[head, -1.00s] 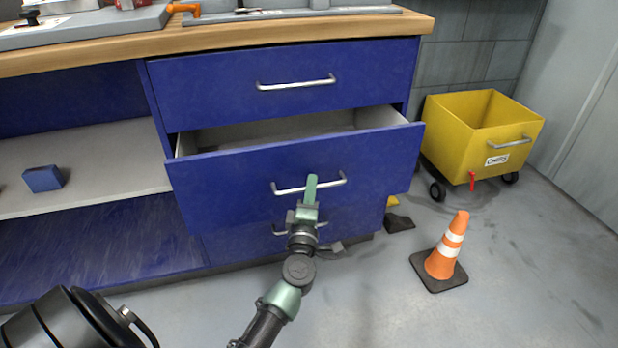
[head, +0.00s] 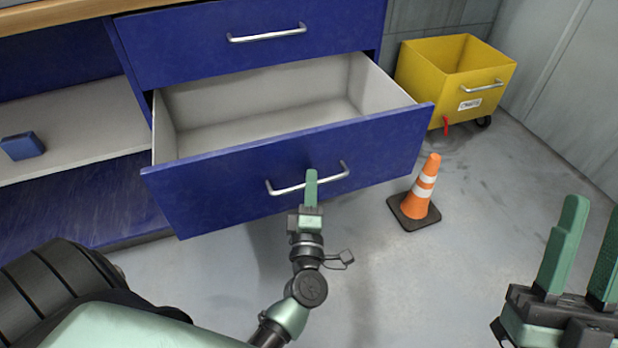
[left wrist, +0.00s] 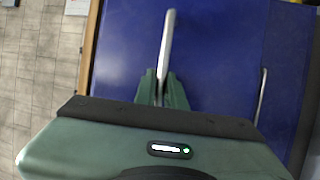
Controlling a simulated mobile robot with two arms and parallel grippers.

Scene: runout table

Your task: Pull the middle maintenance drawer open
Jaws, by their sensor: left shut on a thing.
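The middle drawer (head: 215,186) is blue and stands well out from the cabinet, with its pale interior showing empty. Its silver bar handle (head: 333,179) runs across the front. My left gripper (head: 311,178) is shut on this handle near its middle. In the left wrist view the handle (left wrist: 168,40) runs down between the green fingers (left wrist: 160,88). My right gripper (head: 594,225) is at the lower right, open and empty, with its fingers apart and away from the drawer.
The top drawer (head: 250,55) above is shut. An orange cone (head: 420,190) stands on the floor close to the drawer's right end. A yellow cart (head: 428,80) is behind it. A blue block (head: 22,146) lies on the left shelf. Grey floor is free in front.

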